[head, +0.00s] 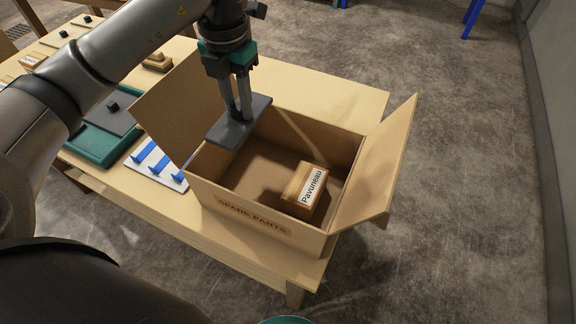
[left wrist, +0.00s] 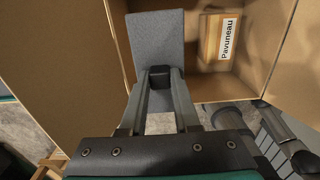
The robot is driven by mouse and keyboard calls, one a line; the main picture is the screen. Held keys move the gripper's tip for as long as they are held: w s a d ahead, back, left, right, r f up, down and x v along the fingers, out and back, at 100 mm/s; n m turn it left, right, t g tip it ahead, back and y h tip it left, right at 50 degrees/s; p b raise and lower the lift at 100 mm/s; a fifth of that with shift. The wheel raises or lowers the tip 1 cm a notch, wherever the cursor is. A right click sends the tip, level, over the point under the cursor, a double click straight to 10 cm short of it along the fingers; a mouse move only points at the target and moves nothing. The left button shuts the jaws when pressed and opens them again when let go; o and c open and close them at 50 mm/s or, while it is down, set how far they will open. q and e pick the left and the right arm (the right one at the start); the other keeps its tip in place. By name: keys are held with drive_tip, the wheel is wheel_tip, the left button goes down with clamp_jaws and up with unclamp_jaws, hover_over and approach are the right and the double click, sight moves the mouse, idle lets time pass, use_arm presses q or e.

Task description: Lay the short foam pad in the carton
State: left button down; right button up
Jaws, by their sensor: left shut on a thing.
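My left gripper (head: 242,112) points down over the left part of the open carton (head: 262,232), which is marked "SPARE PARTS". It is shut on the dark block-shaped grip of a grey foam pad (head: 228,131). The pad hangs roughly level near the height of the carton's rim, over its left side. In the left wrist view, the pad (left wrist: 157,40) extends ahead of the fingers (left wrist: 160,78), with the carton floor beyond it. My right gripper does not show in the head view.
A small box labelled "Pavuneau" (head: 306,188) stands inside the carton at the right; the floor to its left is bare. The carton's side flaps (head: 385,165) stand open. Left of the carton are a white rack with blue parts (head: 155,160) and a green tray (head: 92,146) with a dark pad.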

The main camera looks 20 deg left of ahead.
use_arm(q)
drive_tip(key=shift+w+f, duration=0.2)
drive_tip(key=shift+f, duration=0.05)
wheel_tip(320, 180, down, 15)
drive_tip(key=shift+s+r+b, duration=0.15)
drive_tip(key=shift+b, duration=0.9)
drive_tip(key=shift+f+b, duration=0.4)
drive_tip(key=shift+f, duration=1.95)
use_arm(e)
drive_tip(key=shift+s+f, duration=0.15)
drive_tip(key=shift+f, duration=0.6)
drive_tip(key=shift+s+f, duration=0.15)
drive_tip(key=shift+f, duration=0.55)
use_arm(q)
drive_tip(key=shift+f, duration=0.1)
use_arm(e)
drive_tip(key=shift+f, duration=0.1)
use_arm(q)
drive_tip(key=c, duration=1.1)
unclamp_jaws()
drive_tip(key=shift+f, duration=0.1)
drive_tip(key=o, duration=0.5)
drive_tip(key=shift+c, duration=0.2)
drive_tip(key=shift+r, duration=0.25)
wheel_tip(320, 180, up, 12)
drive_tip(key=p, duration=0.1)
drive_tip(key=shift+p, duration=0.4)
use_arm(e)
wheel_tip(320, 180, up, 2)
